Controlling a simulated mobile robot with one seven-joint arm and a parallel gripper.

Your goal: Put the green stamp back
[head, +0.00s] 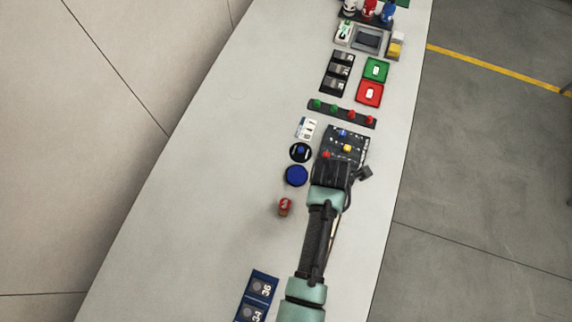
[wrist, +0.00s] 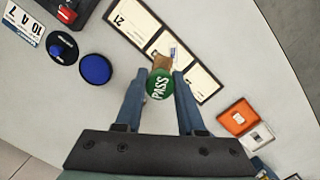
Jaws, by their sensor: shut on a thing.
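The green stamp (wrist: 160,86) shows in the wrist view, with a round green face marked PASS and a brown part (wrist: 162,61) just beyond it. My gripper (wrist: 159,80) is shut on it, one blue-grey finger on each side. In the head view my gripper (head: 336,172) is over the near end of a dark board (head: 359,143), and I cannot make out the green stamp there. A small red and brown piece (head: 285,207), perhaps another stamp, stands on the table left of my arm.
A blue disc (head: 296,175) and a black round pad (head: 300,153) lie left of my gripper. A black strip with green and red knobs (head: 342,114) lies beyond, then a red tray (head: 370,94) and a green tray (head: 376,70). The table's left side is clear.

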